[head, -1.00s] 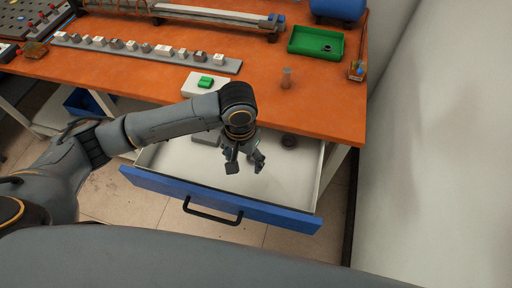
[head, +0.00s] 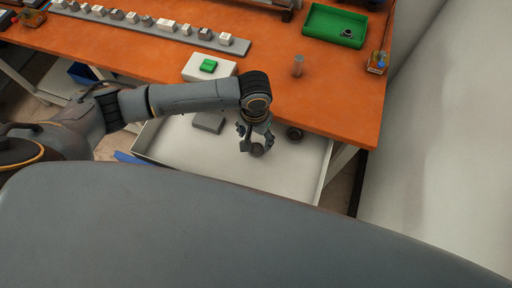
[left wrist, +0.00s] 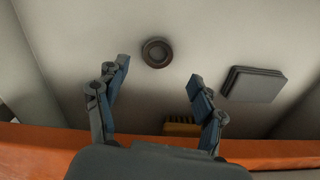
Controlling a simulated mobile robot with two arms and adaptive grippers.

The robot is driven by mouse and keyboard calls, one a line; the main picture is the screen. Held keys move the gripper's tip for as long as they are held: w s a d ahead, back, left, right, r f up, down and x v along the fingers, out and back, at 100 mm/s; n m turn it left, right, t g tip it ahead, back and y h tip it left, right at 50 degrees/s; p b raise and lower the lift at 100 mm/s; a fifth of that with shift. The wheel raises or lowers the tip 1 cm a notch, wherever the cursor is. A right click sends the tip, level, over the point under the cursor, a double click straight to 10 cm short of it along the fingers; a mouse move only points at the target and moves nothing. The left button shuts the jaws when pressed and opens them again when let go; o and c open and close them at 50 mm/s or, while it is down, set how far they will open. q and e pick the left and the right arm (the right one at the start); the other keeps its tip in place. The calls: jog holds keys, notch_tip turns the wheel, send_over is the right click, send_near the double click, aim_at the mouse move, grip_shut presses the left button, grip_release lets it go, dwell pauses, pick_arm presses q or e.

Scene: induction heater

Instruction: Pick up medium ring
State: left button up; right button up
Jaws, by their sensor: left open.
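A dark round ring (left wrist: 157,52) lies flat on the drawer floor in the left wrist view, just beyond and between my spread fingertips. In the head view it seems to be the dark round shape (head: 257,150) at my left gripper's fingertips. A second dark round piece (head: 294,133) lies to the right, near the table edge. I cannot tell from size which is the medium ring. My left gripper (head: 256,141) is open and empty, pointing down into the drawer; it also shows in the left wrist view (left wrist: 160,80). My right gripper is out of view.
The open white drawer (head: 170,152) sits under the orange table (head: 335,103). A flat grey block (head: 208,122) lies inside it to the left; a ridged yellow-brown object (left wrist: 181,127) shows behind my fingers. A green tray (head: 318,23) stands on the table.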

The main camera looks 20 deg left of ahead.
aim_at(256, 150)
pick_arm(q)
jog(key=shift+f, duration=0.6)
notch_tip(256, 150, down, 4)
jog(key=shift+s+d+r, duration=0.1)
jog(key=shift+d+r, duration=0.05)
jog(key=shift+r, duration=0.05)
jog(key=shift+f, duration=0.45)
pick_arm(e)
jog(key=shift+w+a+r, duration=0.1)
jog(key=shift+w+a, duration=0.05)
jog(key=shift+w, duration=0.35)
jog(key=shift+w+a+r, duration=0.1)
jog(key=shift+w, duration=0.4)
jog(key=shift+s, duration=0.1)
pick_arm(q)
jog(key=c, duration=1.3)
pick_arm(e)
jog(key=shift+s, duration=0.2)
pick_arm(q)
jog(key=shift+r, duration=0.1)
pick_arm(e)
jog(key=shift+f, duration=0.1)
